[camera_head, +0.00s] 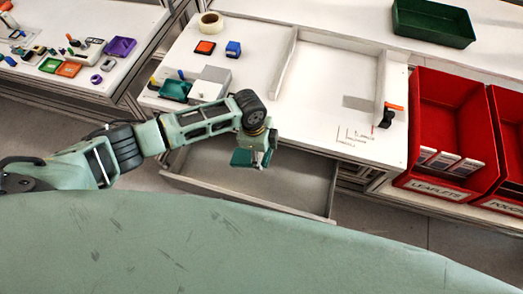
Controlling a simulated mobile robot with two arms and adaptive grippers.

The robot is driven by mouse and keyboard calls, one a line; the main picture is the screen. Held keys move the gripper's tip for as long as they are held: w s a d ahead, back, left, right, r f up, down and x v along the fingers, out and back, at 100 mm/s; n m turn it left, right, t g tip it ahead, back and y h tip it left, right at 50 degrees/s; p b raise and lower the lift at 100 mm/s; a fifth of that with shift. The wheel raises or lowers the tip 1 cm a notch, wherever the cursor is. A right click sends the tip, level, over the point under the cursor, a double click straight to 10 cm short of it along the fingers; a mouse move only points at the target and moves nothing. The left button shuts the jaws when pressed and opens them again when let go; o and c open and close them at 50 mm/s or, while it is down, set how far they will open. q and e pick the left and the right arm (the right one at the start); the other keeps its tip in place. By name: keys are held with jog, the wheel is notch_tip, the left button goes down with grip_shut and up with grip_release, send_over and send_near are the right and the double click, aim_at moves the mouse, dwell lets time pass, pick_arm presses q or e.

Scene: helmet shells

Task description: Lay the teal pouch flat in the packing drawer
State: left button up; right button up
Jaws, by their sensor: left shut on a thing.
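The packing drawer (297,174) is pulled out below the white table's front edge. Its grey floor looks bare where it shows; its left part is partly behind my left arm. My left gripper (254,152) points down over the drawer's left middle part, near the table edge. It is shut on the teal pouch (244,158), which shows as a small dark teal patch at the fingers. I cannot tell whether the pouch touches the drawer floor. My right gripper is not in view.
A red bin marked leaflets (428,185) and another red bin (510,203) stand right of the table. A green tray (433,20) lies at the back. A tape roll (211,24), an orange box (204,47) and a blue item (233,49) are on the table.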

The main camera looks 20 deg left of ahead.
pick_arm(q)
notch_tip(320, 180, down, 6)
jog(key=b, duration=0.3)
jog(key=shift+r, duration=0.2)
jog(key=shift+f+b, duration=1.4)
jog(key=shift+f, duration=0.25)
jog(key=o, duration=1.7)
jog(key=shift+c, duration=0.2)
jog(key=shift+r, duration=0.1)
jog(key=r, duration=0.4)
jog(key=a+r, duration=0.1)
jog(key=r, duration=0.6)
jog(key=shift+a+r, duration=0.3)
jog(key=shift+r, duration=0.05)
